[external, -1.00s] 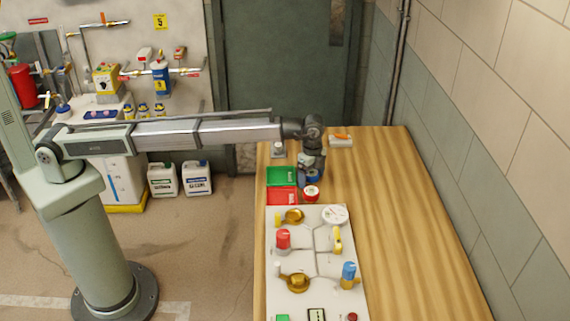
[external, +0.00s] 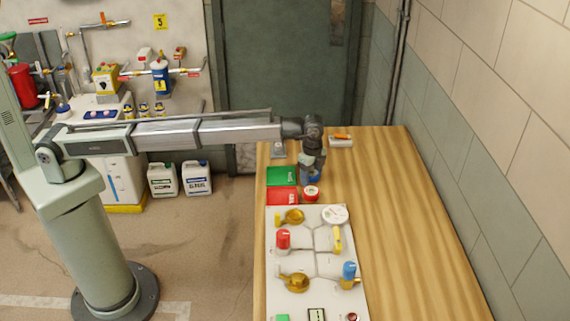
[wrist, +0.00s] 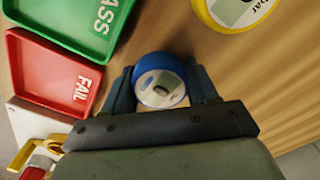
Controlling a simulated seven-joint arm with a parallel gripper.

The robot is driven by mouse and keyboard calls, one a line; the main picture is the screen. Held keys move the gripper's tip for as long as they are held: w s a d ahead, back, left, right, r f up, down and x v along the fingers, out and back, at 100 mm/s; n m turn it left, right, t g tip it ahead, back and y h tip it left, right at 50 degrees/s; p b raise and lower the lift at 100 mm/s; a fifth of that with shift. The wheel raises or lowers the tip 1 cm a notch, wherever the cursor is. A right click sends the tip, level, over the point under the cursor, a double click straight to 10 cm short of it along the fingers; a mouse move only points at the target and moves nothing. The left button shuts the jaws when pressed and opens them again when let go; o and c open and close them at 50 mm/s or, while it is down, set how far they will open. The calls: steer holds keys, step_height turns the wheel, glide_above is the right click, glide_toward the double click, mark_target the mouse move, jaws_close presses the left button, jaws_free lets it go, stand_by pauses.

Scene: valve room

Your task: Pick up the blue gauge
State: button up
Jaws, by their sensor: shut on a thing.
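The blue gauge (wrist: 160,82) has a round blue rim and a pale face. In the wrist view it sits between the two fingers of my gripper (wrist: 163,90), which are shut on its sides. In the external view my gripper (external: 310,178) points down over the table beside the trays, and only a bit of the blue gauge (external: 316,178) shows past it. I cannot tell whether the gauge touches the table.
A green PASS tray (wrist: 98,45) and red FAIL tray (wrist: 25,85) lie left of my gripper. A yellow-rimmed gauge (wrist: 205,14) is at the wrist view's top right. A red gauge (external: 311,191) and valve panel (external: 310,262) are nearer the camera. The table's right side is clear.

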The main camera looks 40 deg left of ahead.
steer(key=r, duration=0.9)
steer(key=shift+s+d+r, duration=0.25)
steer(key=shift+s+r, duration=0.1)
steer(key=s+d+r+m, duration=0.2)
steer(key=s+d, duration=0.5)
steer(key=s, duration=0.4)
glide_above(295, 217)
steer(key=shift+s+r+n, duration=0.1)
steer(key=shift+r+n, duration=0.2)
steer(key=shift+n, duration=0.7)
steer(key=shift+f, duration=3.25)
steer(key=shift+f, duration=1.1)
